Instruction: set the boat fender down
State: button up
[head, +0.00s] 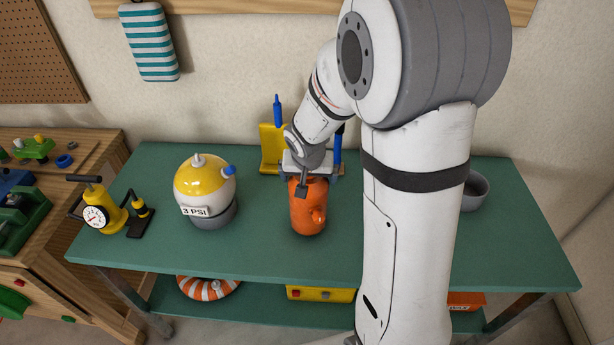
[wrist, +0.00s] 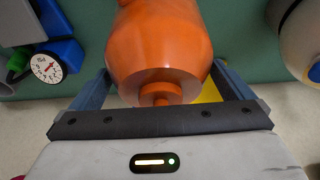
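The orange boat fender (head: 307,212) is upright over the middle of the green table (head: 262,236), between the white-and-yellow dome and my arm. It has a small loop on its right side. I cannot tell whether its lower end touches the table. My gripper (head: 303,186) comes down on it from above and behind.
A dome marked 3 PSI (head: 205,190) and a yellow gauge pump (head: 108,210) stand left. A yellow stand (head: 272,147) is behind; a grey bowl (head: 475,190) is right. A blue item with a gauge (wrist: 50,62) shows in the wrist view. The table's front strip is clear.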

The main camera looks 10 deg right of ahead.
jog(key=shift+r, duration=0.25)
jog(key=v, duration=1.2)
jog(key=s+r+n+g+y, duration=0.1)
jog(key=s+n, duration=0.2)
jog(key=s, duration=1.4)
jog(key=shift+s+d+r+n, duration=0.25)
jog(key=shift+d+n, duration=0.05)
jog(key=shift+d, duration=0.15)
